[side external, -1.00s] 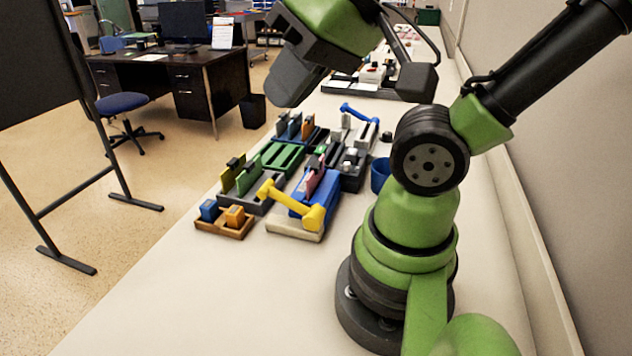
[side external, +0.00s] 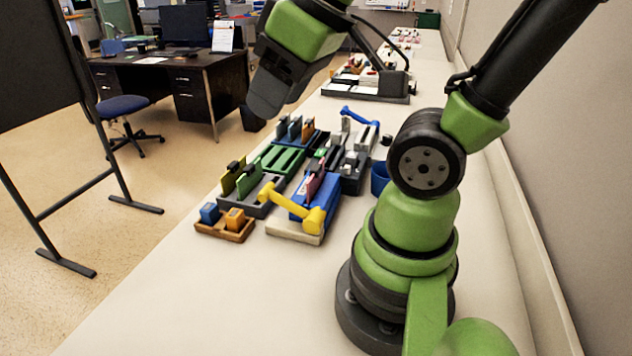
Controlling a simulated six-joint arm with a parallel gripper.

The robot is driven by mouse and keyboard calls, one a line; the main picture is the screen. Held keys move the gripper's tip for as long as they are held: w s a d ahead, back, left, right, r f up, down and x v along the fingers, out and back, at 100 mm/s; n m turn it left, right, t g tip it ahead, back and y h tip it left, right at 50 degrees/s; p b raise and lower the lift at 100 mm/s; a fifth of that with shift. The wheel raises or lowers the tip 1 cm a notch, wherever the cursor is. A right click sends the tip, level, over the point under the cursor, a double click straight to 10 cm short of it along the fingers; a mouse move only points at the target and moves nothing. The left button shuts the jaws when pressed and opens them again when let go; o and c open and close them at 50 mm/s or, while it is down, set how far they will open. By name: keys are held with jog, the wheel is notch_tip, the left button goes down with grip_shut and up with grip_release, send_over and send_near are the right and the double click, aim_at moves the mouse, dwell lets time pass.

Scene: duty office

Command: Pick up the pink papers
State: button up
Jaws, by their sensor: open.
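The pink papers (side external: 315,184) stand upright as a thin pink piece in the middle of the cluster of racks, beside a blue block and behind a yellow handle. Their lower part is hidden. My gripper (side external: 268,106) is above and behind the racks, to the upper left of the pink papers and well apart from them. It is tilted downward, open, and nothing shows in it.
Around the papers are a yellow-handled device (side external: 295,207), a green slotted rack (side external: 283,160), a grey rack with yellow and green pieces (side external: 262,200), a wooden tray (side external: 225,231) and a blue cup (side external: 380,178). The front of the table is clear.

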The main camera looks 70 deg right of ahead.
jog(key=w+d+f+n+g+h, duration=0.2)
jog(key=w+d+f+n, duration=0.1)
jog(key=d+n, duration=0.25)
jog(key=n+g, duration=0.4)
jog(key=n, duration=0.8)
send_over(316, 167)
jog(key=a, duration=0.2)
jog(key=f, duration=1)
jog(key=shift+w+d, duration=0.1)
jog(key=shift+d, duration=0.1)
jog(key=shift+n, duration=0.35)
jog(key=f, duration=0.4)
jog(key=shift+d, duration=0.4)
jog(key=shift+d+f, duration=0.2)
jog(key=shift+f, duration=0.8)
jog(key=shift+d+f, duration=0.2)
jog(key=shift+f, duration=0.8)
jog(key=shift+d+f, duration=0.2)
jog(key=shift+f, duration=0.8)
grip_shut()
